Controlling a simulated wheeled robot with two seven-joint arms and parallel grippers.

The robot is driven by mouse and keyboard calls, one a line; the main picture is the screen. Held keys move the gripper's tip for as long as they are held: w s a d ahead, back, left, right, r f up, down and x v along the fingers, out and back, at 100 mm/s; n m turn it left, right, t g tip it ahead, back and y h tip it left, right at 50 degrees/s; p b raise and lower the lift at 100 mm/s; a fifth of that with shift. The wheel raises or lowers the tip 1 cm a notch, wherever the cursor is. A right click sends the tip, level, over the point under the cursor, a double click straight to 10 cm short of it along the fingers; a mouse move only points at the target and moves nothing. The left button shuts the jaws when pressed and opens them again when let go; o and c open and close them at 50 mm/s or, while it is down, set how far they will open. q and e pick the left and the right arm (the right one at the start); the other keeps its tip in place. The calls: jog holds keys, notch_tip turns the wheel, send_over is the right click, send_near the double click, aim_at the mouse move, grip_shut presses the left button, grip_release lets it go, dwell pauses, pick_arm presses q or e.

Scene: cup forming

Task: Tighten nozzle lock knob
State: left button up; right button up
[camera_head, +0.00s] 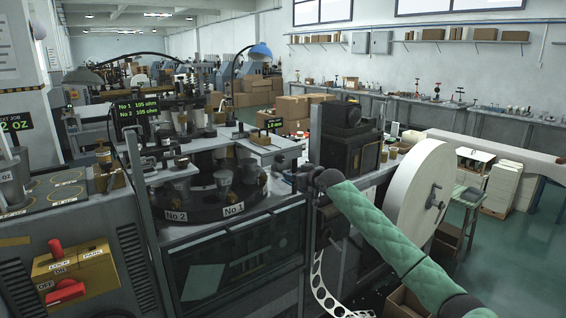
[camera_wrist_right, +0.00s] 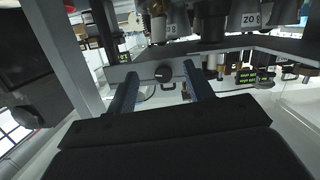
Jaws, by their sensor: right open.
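A round black knob (camera_wrist_right: 164,74) sits on the end face of a grey bar (camera_wrist_right: 225,47) in the right wrist view. My right gripper (camera_wrist_right: 160,80) is open, with one dark blue finger on each side of the knob. There are gaps between the fingers and the knob in this view, and I cannot tell how deep the fingertips reach. In the head view my right gripper (camera_head: 303,176) is at the right end of the machine's turntable (camera_head: 206,213), by the grey bar (camera_head: 268,148). The knob cannot be made out there. My left gripper is not in view.
Cups stand on the turntable, marked No 1 and No 2. A large white reel (camera_head: 418,190) stands beside my green-sleeved right arm. A yellow LOCK/PARK panel (camera_head: 75,277) with red handles is at the lower left. Grey machine posts stand close to the gripper.

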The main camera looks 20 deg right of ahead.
aim_at(282, 160)
jog(key=w+r, duration=0.1)
jog(key=w, duration=0.1)
jog(key=w+a+t+y+p, duration=0.1)
jog(key=w, duration=0.1)
jog(key=w+a+r+t+p, duration=0.1)
jog(key=w, duration=0.1)
jog(key=shift+w+r+m, duration=0.3)
jog(key=shift+w+a+f, duration=0.15)
jog(key=shift+w+a, duration=0.1)
jog(key=shift+w, duration=0.45)
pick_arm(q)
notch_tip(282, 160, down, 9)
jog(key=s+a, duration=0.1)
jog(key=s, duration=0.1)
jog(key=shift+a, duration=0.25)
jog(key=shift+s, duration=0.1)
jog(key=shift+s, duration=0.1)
pick_arm(e)
jog(key=c, duration=1)
